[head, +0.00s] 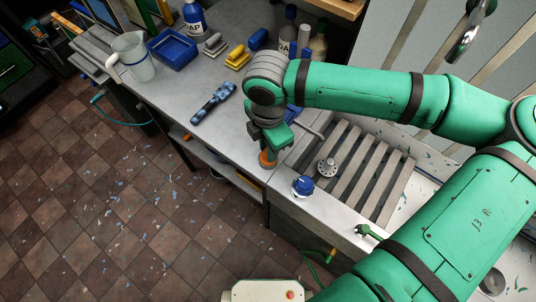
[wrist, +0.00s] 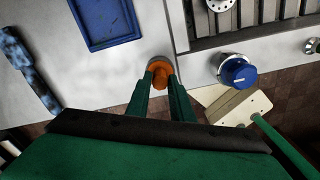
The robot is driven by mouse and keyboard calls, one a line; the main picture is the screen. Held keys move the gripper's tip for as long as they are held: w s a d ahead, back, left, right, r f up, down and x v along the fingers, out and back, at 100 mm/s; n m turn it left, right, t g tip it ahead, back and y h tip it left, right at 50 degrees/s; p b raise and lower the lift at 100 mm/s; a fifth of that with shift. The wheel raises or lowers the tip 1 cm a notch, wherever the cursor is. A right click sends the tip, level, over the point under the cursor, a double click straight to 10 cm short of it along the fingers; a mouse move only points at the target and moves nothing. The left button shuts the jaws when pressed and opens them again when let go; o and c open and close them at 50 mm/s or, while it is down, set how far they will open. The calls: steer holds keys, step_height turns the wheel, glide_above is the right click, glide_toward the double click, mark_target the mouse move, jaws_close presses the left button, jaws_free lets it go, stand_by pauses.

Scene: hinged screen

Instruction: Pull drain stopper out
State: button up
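The drain stopper appears to be the orange knob (head: 266,160) at the front edge of the grey worktop, just left of the slatted basin.
A blue-capped knob (head: 302,185) stands close to the right, before the slatted rack (head: 365,178) with a round metal fitting (head: 327,167). A blue patterned tool (head: 213,103), a blue tray (head: 173,48) and a jug (head: 133,56) lie left on the worktop.

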jaws_close()
steer(key=shift+r, duration=0.25)
steer(key=shift+r, duration=2.55)
